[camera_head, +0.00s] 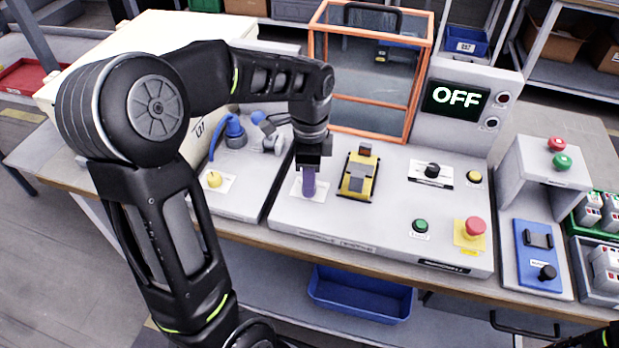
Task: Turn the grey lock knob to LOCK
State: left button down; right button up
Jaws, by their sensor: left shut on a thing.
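My left gripper (310,166) points straight down over the left part of the grey console (390,222). It is shut on an upright purple knob (308,183) that stands on a white label plate. The jaws cover the knob's top, and the plate's lettering is too small to read. No clearly grey knob shows; I cannot tell whether the purple one is the lock knob. A black knob (432,170) stands on another white plate further right.
Right of my left gripper are a yellow and black fixture (359,172), a green button (420,226) and a red emergency button (474,227). Behind stands an orange-framed guard (374,68). A screen (455,98) reads OFF. A blue hose fitting (235,131) is at left.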

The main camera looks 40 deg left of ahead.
pick_arm(q)
jog(key=shift+n, duration=0.4)
jog(key=n, duration=1.2)
jog(key=shift+a+t, duration=0.1)
jog(key=shift+t, duration=0.2)
jog(key=n, duration=0.5)
jog(key=shift+s, duration=0.1)
jog(key=c, duration=1.1)
grip_release()
